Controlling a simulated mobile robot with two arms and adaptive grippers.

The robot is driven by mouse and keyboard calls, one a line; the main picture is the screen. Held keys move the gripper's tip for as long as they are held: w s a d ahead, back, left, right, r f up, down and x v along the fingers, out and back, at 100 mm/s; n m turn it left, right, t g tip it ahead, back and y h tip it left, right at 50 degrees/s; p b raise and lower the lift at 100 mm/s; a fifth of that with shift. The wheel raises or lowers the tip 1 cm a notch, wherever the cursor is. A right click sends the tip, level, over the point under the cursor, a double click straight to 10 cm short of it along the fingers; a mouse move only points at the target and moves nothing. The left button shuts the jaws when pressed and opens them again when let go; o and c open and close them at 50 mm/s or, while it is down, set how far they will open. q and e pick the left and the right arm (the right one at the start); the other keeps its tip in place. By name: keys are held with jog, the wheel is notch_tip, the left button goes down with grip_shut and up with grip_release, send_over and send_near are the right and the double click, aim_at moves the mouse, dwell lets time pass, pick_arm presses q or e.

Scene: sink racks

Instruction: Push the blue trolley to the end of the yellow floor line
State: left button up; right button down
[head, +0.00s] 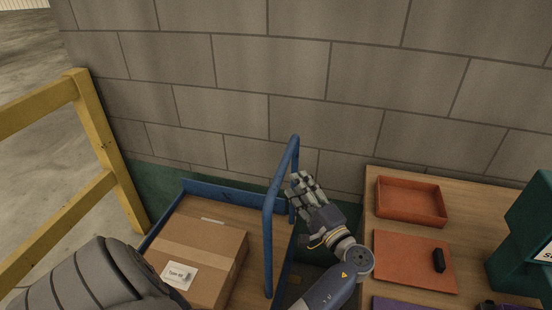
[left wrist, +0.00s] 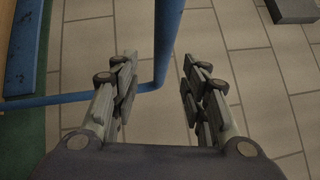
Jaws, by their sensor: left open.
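The blue trolley (head: 222,194) stands by the block wall, with a wooden deck and an upright tubular blue handle (head: 268,250). My left gripper (head: 297,186) is at the right side of the handle, near its upper part. In the left wrist view, my left gripper (left wrist: 157,66) is open, with the bent blue handle tube (left wrist: 166,40) showing between its fingers. I cannot tell whether they touch it. My right gripper is out of view. The yellow floor line does not show.
A cardboard box (head: 195,250) rides on the trolley. A yellow guard rail (head: 105,150) stands to the left. A wooden bench (head: 470,200) with an orange tray (head: 410,202) and an orange mat (head: 400,262) is at the right. The block wall (head: 250,80) closes off the back.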

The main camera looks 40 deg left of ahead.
aim_at(286, 168)
pick_arm(q)
jog(key=p+x, duration=0.2)
jog(key=x, duration=0.5)
jog(key=shift+a+r, duration=0.1)
jog(key=shift+r, duration=0.05)
jog(key=shift+w+a+r, duration=0.1)
jog(key=shift+w+a, duration=0.15)
jog(key=shift+a, duration=0.65)
grip_shut()
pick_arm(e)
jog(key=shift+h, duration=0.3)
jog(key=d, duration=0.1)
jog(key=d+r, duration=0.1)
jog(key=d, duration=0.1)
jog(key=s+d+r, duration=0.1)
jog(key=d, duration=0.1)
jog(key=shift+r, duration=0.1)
